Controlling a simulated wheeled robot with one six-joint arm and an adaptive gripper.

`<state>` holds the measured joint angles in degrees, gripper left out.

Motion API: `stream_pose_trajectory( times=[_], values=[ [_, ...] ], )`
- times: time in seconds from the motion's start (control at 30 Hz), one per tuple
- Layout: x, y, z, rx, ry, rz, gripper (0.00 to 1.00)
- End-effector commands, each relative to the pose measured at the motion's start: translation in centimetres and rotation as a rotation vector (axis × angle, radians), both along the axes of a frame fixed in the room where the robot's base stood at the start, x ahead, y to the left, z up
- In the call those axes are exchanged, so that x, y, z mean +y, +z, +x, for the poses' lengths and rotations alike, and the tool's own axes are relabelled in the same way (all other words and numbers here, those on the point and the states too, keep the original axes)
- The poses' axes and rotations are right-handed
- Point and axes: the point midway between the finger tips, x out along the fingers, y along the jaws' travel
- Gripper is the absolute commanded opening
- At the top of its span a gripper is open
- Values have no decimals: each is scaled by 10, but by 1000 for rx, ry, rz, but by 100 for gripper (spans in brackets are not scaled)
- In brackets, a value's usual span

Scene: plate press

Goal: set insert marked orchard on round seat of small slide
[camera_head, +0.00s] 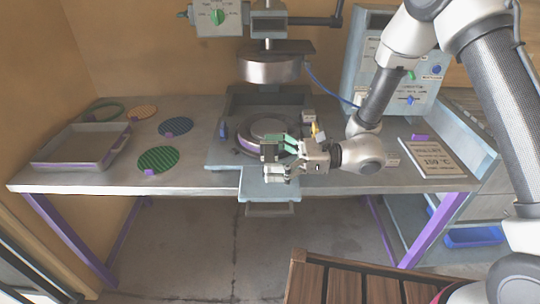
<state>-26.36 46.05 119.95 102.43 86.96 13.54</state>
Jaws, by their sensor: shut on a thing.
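My gripper (277,160) is at the front of the press bed, low over the light grey slide plate (270,189). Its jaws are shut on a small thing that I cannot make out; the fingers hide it. Behind the gripper, a round grey seat with a ring (270,127) lies in the press bed, partly covered by the gripper. Round mesh discs lie on the table at the left: a green one (158,159), a blue one (176,126) and an orange one (143,112). No orchard mark is readable on any of them.
The press head (268,68) hangs above the seat. A grey tray (82,146) and a green ring (106,111) are at the left. A slatted wooden surface (350,282) is in front.

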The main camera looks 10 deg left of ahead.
Motion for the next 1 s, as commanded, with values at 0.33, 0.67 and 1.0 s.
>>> stream_pose_trajectory(
  times=[0.33,0.67,1.0],
  values=[
    [0,-2,0,1,0,0,100],
    [-4,0,2,0,-2,-1,100],
    [-72,0,19,1,-6,0,100]
  ],
)
